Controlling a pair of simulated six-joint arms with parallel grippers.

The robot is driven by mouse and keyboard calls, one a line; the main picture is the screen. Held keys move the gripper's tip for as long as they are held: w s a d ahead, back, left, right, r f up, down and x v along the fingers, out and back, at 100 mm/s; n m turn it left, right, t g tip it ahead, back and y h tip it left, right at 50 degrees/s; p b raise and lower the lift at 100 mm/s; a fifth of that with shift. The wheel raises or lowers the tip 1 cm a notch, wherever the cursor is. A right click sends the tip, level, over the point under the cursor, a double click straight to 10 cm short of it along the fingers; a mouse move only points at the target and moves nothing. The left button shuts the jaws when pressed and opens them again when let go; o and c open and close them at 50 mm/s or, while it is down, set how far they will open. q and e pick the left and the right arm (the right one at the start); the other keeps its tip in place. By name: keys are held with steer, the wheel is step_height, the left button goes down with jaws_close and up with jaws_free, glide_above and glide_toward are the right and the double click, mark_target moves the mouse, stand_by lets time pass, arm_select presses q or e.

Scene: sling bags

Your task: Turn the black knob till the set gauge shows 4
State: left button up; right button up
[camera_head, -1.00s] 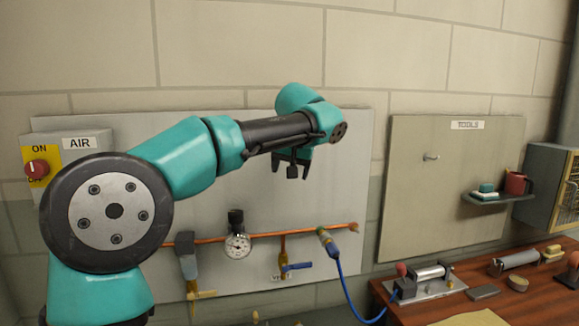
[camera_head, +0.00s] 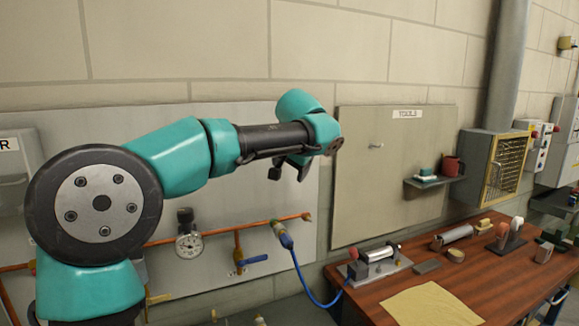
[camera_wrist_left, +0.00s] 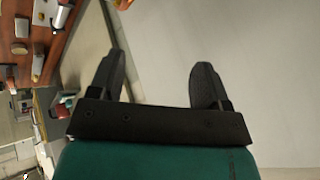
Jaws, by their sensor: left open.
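The black knob (camera_head: 185,215) sits on top of a regulator on the orange pipe along the grey wall panel. The round white set gauge (camera_head: 189,245) is just below it; its reading is too small to make out. My left gripper (camera_head: 289,174) is above and to the right of the knob and gauge, apart from both. In the left wrist view its two dark fingers (camera_wrist_left: 162,88) stand wide apart with nothing between them. The knob and gauge do not show in that view. My right gripper is not in view.
A valve with a blue lever (camera_head: 252,260) and a blue hose (camera_head: 297,270) are on the pipe right of the gauge. A wooden bench (camera_head: 500,285) with a yellow cloth (camera_head: 432,305) stands at the right. A tool board (camera_head: 390,200) with a small shelf hangs behind it.

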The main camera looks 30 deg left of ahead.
mark_target(185, 210)
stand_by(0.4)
arm_select(q)
steer(key=s+a+r+n+g, duration=0.3)
steer(key=s+a+n, duration=1)
steer(key=s+a, duration=0.5)
steer(key=shift+s+r+h, duration=0.3)
steer(key=shift+s+r, duration=0.15)
steer(key=shift+r, duration=0.25)
steer(key=shift+a, duration=0.15)
steer(key=x, duration=1.7)
steer(key=shift+a+f, duration=0.1)
steer(key=shift+f, duration=0.1)
steer(key=shift+c, duration=0.4)
